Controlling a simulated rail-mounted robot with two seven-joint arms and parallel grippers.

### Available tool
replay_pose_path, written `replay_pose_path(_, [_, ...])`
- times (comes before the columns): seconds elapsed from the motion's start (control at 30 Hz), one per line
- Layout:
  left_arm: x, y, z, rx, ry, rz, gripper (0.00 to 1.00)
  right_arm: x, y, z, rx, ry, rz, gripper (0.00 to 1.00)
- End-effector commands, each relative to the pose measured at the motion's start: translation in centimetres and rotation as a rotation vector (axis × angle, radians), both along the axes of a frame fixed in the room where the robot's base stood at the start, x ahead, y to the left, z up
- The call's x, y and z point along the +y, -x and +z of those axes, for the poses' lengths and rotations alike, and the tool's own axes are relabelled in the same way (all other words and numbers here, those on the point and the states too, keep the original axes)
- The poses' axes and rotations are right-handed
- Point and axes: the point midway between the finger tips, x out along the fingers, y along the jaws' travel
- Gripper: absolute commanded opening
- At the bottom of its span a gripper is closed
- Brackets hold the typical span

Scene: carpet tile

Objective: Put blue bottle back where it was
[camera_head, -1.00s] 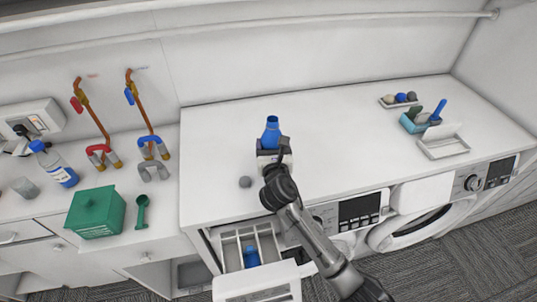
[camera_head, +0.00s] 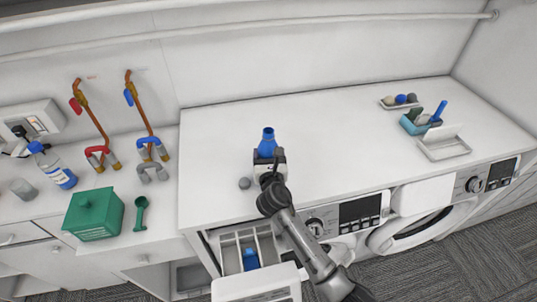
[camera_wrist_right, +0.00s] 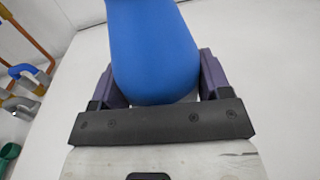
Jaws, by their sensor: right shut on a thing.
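The blue bottle (camera_head: 267,143) stands upright, at or just above the white counter top (camera_head: 330,150), over the washing machines. My right gripper (camera_head: 268,157) is shut on its lower part. In the right wrist view the blue bottle (camera_wrist_right: 152,50) fills the middle, between the two dark fingers of my right gripper (camera_wrist_right: 155,85). The counter surface shows behind it. I cannot tell whether the bottle's base touches the counter. My left gripper is not in view.
An open detergent drawer (camera_head: 229,252) with a blue piece inside lies below the counter edge. A green box (camera_head: 94,214) and a green scoop (camera_head: 141,213) are further left.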

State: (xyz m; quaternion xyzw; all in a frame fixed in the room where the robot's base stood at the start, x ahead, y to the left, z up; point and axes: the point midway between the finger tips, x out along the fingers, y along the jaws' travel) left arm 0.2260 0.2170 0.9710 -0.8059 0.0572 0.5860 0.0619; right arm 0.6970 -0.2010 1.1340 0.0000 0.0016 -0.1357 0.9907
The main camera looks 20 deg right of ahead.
Motion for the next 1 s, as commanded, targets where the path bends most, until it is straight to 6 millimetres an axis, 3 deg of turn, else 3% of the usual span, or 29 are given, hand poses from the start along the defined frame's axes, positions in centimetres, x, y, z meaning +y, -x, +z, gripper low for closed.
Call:
replay_pose_path(0.17, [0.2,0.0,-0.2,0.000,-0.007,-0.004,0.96,0.0,0.0,-0.2,-0.003,0.002,0.001,0.31])
replay_pose_path(0.2, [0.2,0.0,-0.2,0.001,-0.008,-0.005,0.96,0.0,0.0,-0.3,0.000,0.001,0.000,0.73])
replay_pose_path(0.43, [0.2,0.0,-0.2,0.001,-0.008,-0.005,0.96,0.0,0.0,-0.3,0.000,0.001,0.000,0.95])
replay_pose_path(0.77, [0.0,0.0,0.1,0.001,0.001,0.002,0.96,0.0,0.0,0.2,-0.001,-0.001,0.000,0.96])
replay_pose_path(1.0, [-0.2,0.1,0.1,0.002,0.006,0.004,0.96,1.0,3.6,0.0,-0.001,0.001,0.002,0.96])
